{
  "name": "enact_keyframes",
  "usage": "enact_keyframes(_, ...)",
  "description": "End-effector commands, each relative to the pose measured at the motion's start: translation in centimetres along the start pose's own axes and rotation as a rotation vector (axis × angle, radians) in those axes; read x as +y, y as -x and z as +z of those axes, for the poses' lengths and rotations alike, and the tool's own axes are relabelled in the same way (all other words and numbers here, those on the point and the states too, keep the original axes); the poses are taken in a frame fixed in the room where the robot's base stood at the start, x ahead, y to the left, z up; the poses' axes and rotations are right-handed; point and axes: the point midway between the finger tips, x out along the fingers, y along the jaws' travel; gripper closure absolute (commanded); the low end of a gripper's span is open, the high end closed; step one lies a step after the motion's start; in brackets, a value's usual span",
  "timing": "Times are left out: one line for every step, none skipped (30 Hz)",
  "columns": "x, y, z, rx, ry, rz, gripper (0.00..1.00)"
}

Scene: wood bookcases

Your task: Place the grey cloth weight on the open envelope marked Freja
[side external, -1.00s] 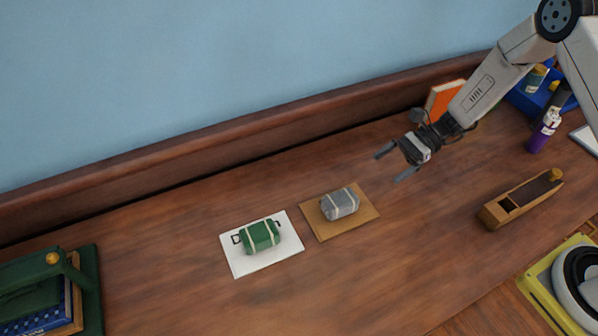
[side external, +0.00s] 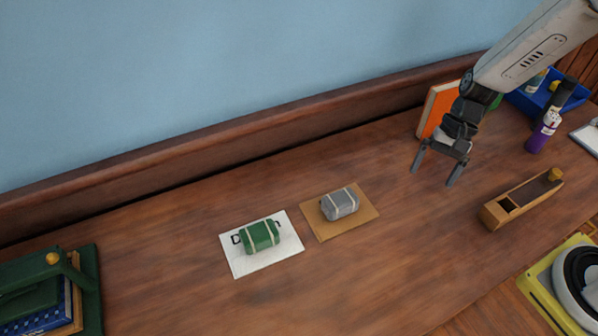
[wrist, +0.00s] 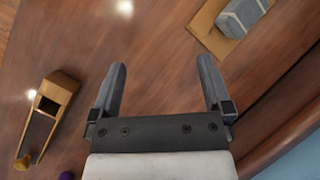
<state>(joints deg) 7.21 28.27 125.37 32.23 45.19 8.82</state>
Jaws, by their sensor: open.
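The grey cloth weight (side external: 340,204), bound with pale bands, rests on a brown envelope (side external: 366,217) in the side view. Any writing on that envelope is hidden or not visible. In the wrist view the grey weight (wrist: 243,14) and brown envelope (wrist: 206,33) are at the top right, partly cut off. A green cloth weight (side external: 260,237) sits on a white envelope (side external: 285,253) whose black lettering it partly covers, with a "D" showing at the left; I see no name Freja. My gripper (side external: 432,179) is open, empty and pointing down, above the tabletop right of the brown envelope; its fingers show in the wrist view (wrist: 162,88).
A wooden plane (side external: 520,199) lies right of my gripper. An orange book (side external: 438,108), a purple bottle (side external: 543,133) and a blue bin (side external: 533,100) stand behind. A green book holder (side external: 90,290) is at far left. The tabletop front is clear.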

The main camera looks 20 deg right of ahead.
Motion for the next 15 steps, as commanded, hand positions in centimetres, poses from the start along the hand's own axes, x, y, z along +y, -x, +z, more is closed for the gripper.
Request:
enact_keyframes(0.4,0.7,0.5,0.05,0.065,0.025,0.0)
enact_keyframes(0.7,1.0,0.7,0.081,0.103,0.041,0.0)
enact_keyframes(1.1,1.4,0.9,0.12,0.154,0.061,0.0)
enact_keyframes(1.4,1.7,1.1,0.151,0.194,0.076,0.0)
enact_keyframes(1.6,2.1,1.3,0.18,0.234,0.091,0.0)
enact_keyframes(1.9,2.5,1.5,0.219,0.286,0.109,0.0)
enact_keyframes(2.1,2.8,1.7,0.248,0.327,0.123,0.0)
enact_keyframes(2.3,3.2,1.8,0.279,0.368,0.136,0.0)
enact_keyframes(2.5,3.6,2.0,0.317,0.421,0.152,0.0)
enact_keyframes(2.7,3.9,2.2,0.344,0.461,0.164,0.0)
enact_keyframes(2.8,4.2,2.4,0.369,0.5,0.176,0.0)
enact_keyframes(3.0,4.5,2.6,0.402,0.548,0.189,0.0)
enact_keyframes(3.1,4.8,2.7,0.426,0.582,0.198,0.0)
enact_keyframes(3.2,5.0,2.8,0.446,0.614,0.207,0.0)
enact_keyframes(3.2,5.2,3.0,0.471,0.653,0.217,0.0)
